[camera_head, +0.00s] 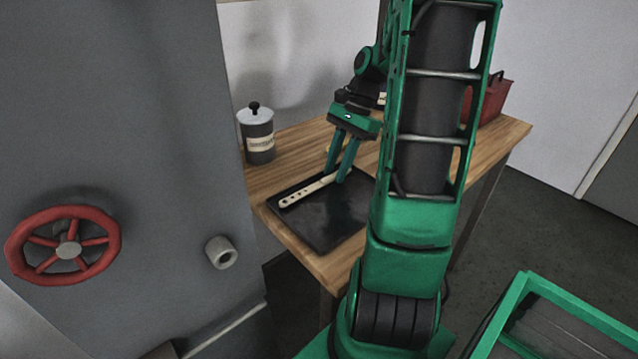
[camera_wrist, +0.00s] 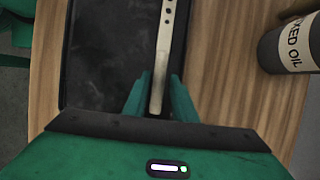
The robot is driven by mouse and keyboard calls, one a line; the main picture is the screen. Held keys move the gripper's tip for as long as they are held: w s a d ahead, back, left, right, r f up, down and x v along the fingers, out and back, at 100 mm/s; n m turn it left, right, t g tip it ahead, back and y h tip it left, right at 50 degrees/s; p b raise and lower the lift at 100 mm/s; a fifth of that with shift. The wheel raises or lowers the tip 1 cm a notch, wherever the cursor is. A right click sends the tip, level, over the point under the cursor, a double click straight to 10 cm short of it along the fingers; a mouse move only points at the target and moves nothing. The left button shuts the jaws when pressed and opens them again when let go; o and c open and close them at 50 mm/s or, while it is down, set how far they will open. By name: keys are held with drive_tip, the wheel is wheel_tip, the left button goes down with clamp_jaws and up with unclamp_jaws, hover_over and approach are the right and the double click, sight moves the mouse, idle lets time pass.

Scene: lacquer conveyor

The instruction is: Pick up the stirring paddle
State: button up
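The stirring paddle (camera_head: 304,191) is a long, pale strip with several holes at one end. It appears to lie on a dark tray (camera_head: 322,229), near the tray's far edge. In the wrist view, the paddle (camera_wrist: 164,45) runs down between my fingers. My gripper (camera_head: 336,176) points down over the far side of the tray, its two green fingers apart. In the wrist view, the fingers of my gripper (camera_wrist: 160,80) stand on either side of the paddle, with a narrow gap on the left. The arm hides the tray's right part.
The tray rests on a wooden table (camera_head: 285,147). A dark canister with a pale lid (camera_head: 257,134) stands at the back left, and its label shows in the wrist view (camera_wrist: 296,45). A red container (camera_head: 494,99) sits at the back right. A grey cabinet with a red handwheel (camera_head: 68,246) stands at left.

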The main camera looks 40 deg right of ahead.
clamp_jaws()
drive_tip(key=shift+r, duration=0.1)
